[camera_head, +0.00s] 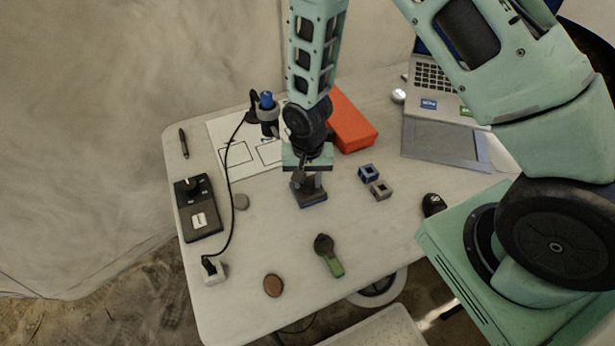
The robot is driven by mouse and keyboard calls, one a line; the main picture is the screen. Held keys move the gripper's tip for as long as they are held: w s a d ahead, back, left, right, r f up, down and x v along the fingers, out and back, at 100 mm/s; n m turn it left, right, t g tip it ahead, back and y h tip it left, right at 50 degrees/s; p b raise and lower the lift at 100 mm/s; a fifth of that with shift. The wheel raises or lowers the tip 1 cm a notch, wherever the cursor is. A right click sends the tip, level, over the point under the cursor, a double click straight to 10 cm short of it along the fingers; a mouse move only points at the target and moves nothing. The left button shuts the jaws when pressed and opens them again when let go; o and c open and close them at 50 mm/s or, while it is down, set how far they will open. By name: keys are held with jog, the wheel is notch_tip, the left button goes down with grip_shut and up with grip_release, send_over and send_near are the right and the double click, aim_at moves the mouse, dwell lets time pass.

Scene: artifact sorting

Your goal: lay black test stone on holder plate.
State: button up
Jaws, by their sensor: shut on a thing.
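My gripper (309,184) points down over the middle of the white table, shut on a dark rectangular block (310,199), which looks like the black test stone. The fingers hide the block's upper part. Whether it touches the table cannot be told. I cannot identify the holder plate with certainty; a flat black unit (199,222) with a pale square on it lies at the table's left side, apart from my gripper.
A white sheet with drawn rectangles (238,153), a blue-topped device (267,112) and an orange box (352,122) are behind. Small blue (368,172) and grey (381,189) blocks lie right. A green-handled tool (329,256) and brown disc (273,286) lie in front.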

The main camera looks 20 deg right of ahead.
aim_at(307, 183)
jog(key=shift+f, duration=0.15)
jog(key=o, duration=1)
notch_tip(307, 183, up, 11)
jog(key=b, duration=0.1)
jog(key=s+a+r+n, duration=0.2)
jog(key=s+r+n, duration=0.2)
jog(key=s+r, duration=0.1)
jog(key=s+a+r+n, duration=0.2)
jog(key=s+r+n, duration=0.2)
jog(key=s, duration=0.4)
jog(key=s+a+r+n, duration=0.2)
jog(key=s+r+n, duration=0.2)
jog(key=s+r, duration=0.2)
jog(key=shift+s+a+y, duration=0.1)
jog(key=shift+s+y, duration=0.2)
jog(key=shift+s, duration=0.3)
